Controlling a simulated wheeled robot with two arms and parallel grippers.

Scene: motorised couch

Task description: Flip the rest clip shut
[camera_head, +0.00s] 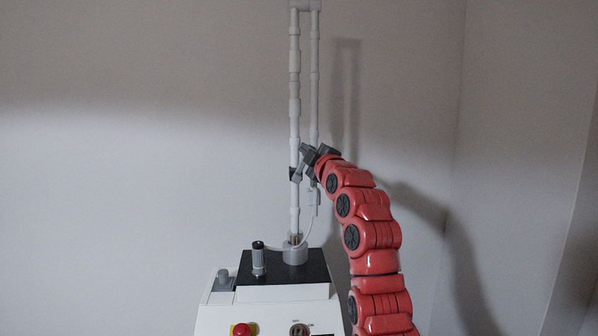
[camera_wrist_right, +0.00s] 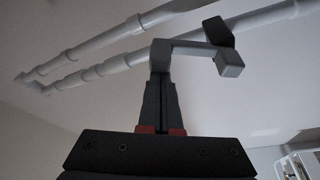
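A grey angled arm with a square end block, which looks like the rest clip (camera_wrist_right: 195,48), sits right at my right fingertips in the right wrist view. A black piece (camera_wrist_right: 220,32) joins it near the pole. My right gripper (camera_wrist_right: 161,80) has its dark fingers together. The grey arm's near end overlaps the fingertips; I cannot tell whether it is pinched or only touched. In the head view my right gripper (camera_head: 312,155) is beside the upright white pole (camera_head: 294,100), just above a dark band (camera_head: 294,174) on it. My left gripper is out of view.
A second, thinner white tube (camera_head: 315,75) runs parallel to the pole, close to my gripper. Below is a white machine (camera_head: 283,293) with a black top, a dark-capped cylinder (camera_head: 258,260) and a red button (camera_head: 241,329). Walls stand behind and right.

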